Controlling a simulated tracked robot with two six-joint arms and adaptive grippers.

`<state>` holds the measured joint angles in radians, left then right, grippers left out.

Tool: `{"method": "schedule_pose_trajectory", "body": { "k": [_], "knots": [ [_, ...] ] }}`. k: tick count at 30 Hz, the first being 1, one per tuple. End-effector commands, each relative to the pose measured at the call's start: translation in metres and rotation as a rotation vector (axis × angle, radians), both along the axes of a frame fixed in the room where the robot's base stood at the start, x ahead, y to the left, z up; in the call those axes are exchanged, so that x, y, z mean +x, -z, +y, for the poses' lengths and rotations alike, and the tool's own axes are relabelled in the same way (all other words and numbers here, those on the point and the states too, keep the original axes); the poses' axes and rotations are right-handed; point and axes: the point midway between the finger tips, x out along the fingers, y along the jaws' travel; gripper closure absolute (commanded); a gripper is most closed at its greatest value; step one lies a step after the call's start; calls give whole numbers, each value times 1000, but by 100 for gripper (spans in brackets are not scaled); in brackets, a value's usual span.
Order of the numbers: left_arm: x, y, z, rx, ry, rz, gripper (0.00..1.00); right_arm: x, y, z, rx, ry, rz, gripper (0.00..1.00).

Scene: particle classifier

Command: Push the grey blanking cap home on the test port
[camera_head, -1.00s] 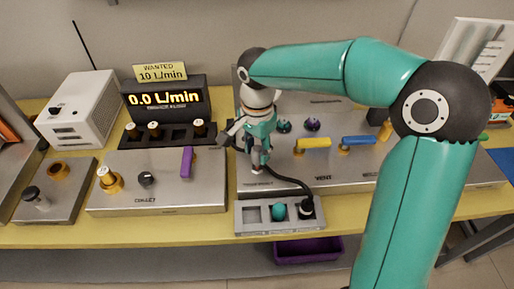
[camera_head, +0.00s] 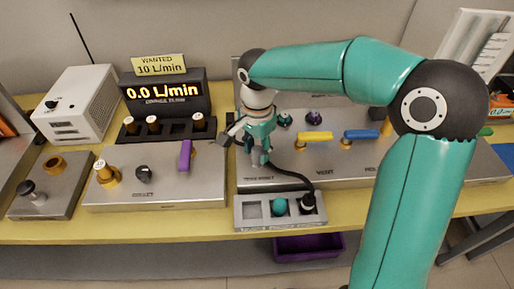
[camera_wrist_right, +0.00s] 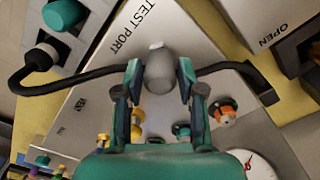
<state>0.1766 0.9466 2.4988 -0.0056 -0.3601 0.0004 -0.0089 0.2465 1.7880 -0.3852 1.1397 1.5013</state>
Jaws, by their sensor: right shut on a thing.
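The grey blanking cap (camera_wrist_right: 160,72) shows in the right wrist view between the fingers of my right gripper (camera_wrist_right: 155,85), which is shut on it. The cap is beside the "TEST PORT" lettering on the metal panel (camera_wrist_right: 185,30). In the head view my right gripper (camera_head: 259,160) points down at the panel's front left, above the test port lettering. The cap cannot be made out there, and the port itself is hidden beneath the cap and fingers. I cannot tell how far the cap sits on the port. My left gripper is not in view.
A black hose (camera_head: 290,175) runs from near my gripper to a black plug in the grey tray (camera_head: 252,225), beside a teal cap (camera_head: 279,206). Yellow (camera_head: 315,136) and blue (camera_head: 361,135) levers stand to the right. The flow display (camera_head: 166,95) reads 0.0 L/min.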

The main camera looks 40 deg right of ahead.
Motion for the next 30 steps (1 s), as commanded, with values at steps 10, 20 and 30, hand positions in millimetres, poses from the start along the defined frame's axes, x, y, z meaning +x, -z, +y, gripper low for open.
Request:
{"method": "schedule_pose_trajectory", "body": {
  "k": [10, 20, 30],
  "knots": [
    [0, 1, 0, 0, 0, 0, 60, 0, 1, 0, 0, 0, 1, 32],
    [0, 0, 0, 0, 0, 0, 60, 1, -7, 0, 0, 0, -2, 32],
    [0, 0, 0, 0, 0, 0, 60, 1, -67, 0, 0, 0, -5, 32]
  ]
}}
